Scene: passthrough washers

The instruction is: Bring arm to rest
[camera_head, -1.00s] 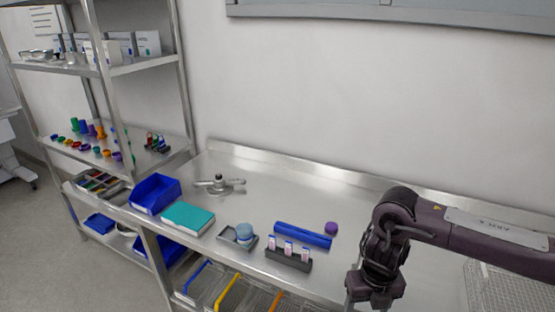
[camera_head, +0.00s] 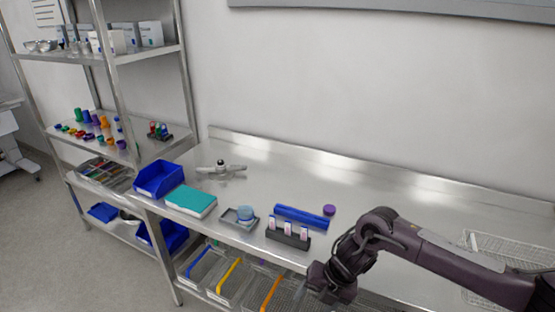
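My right arm (camera_head: 425,255) comes in from the right in the head view, over the front edge of the steel table (camera_head: 270,165). Its wrist (camera_head: 332,283) hangs low at the table's front edge, to the right of the yellow-handled bins. The fingers of the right gripper cannot be made out clearly, so I cannot tell whether it is open or shut. My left arm and gripper are not in view.
On the table are a blue bin (camera_head: 158,178), teal box (camera_head: 191,201), grey tray (camera_head: 238,222), dark rack with vials (camera_head: 287,237), blue bar (camera_head: 302,217), purple cap (camera_head: 329,210) and metal fitting (camera_head: 221,168). A wire basket (camera_head: 510,250) stands right. Shelves stand left.

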